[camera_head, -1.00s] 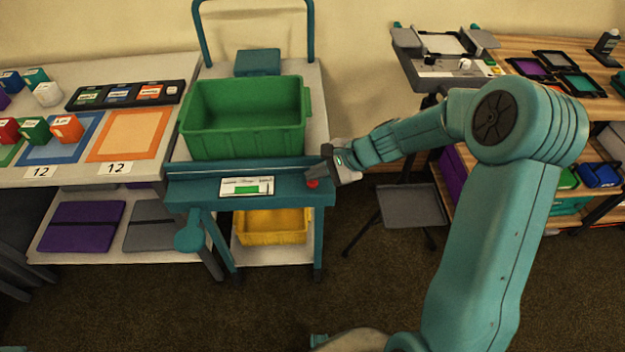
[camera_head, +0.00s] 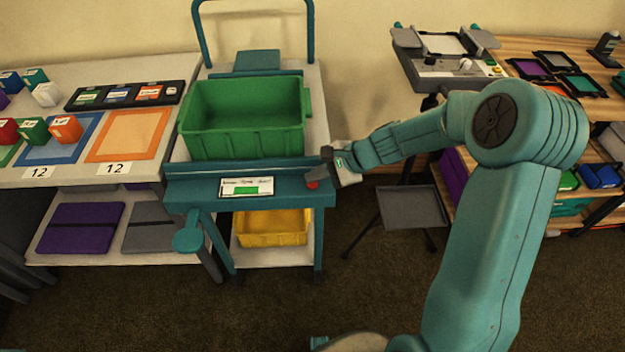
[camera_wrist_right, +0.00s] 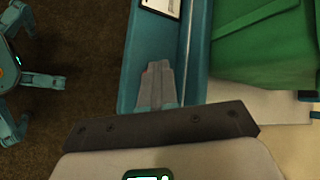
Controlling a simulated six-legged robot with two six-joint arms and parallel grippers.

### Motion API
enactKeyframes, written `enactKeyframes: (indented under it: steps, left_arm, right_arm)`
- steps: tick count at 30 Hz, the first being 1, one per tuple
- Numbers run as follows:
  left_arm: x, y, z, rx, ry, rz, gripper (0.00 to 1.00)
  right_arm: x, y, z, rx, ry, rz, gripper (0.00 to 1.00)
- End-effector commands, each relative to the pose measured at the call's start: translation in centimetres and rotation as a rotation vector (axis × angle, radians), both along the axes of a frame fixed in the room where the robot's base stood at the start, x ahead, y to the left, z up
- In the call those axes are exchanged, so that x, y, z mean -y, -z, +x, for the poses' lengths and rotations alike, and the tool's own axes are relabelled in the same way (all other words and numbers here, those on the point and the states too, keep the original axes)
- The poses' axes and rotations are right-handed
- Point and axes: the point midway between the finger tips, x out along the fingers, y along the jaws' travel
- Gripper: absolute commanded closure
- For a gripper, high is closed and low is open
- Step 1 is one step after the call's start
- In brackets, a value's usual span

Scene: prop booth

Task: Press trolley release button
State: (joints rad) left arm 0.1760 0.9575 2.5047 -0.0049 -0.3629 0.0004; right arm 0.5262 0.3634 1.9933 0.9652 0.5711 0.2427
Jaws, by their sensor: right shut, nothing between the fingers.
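The teal trolley (camera_head: 180,190) stands in the middle of the head view, with a handle at its back. Its red release button (camera_head: 312,184) sits at the right end of the front bar. My right gripper (camera_head: 314,173) is shut and empty, with its fingertips just above and beside the button in the picture. I cannot tell whether they touch it. My left gripper is not in view.
A green bin (camera_head: 245,143) sits on the trolley, behind a label card (camera_head: 246,187). A yellow bin (camera_head: 272,228) is on the lower shelf. A table with boxes and mats (camera_head: 130,133) adjoins on the left. A grey stand tray (camera_head: 410,208) is to the right.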

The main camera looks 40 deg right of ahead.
Motion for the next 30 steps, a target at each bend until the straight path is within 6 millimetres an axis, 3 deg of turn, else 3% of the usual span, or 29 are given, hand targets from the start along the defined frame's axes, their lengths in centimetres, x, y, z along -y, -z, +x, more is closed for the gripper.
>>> enactKeyframes:
  steps: [9, 20, 30]
  left_arm:
    - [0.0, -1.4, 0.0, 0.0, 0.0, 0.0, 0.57]
    - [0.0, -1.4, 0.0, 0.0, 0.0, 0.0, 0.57]
    - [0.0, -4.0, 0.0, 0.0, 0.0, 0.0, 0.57]
  right_arm:
    - [0.0, -1.7, 0.0, 0.0, 0.0, 0.0, 1.0]
    - [0.0, -1.7, 0.0, 0.0, 0.0, 0.0, 1.0]
    - [0.0, -4.8, 0.0, 0.0, -0.001, -0.001, 1.0]
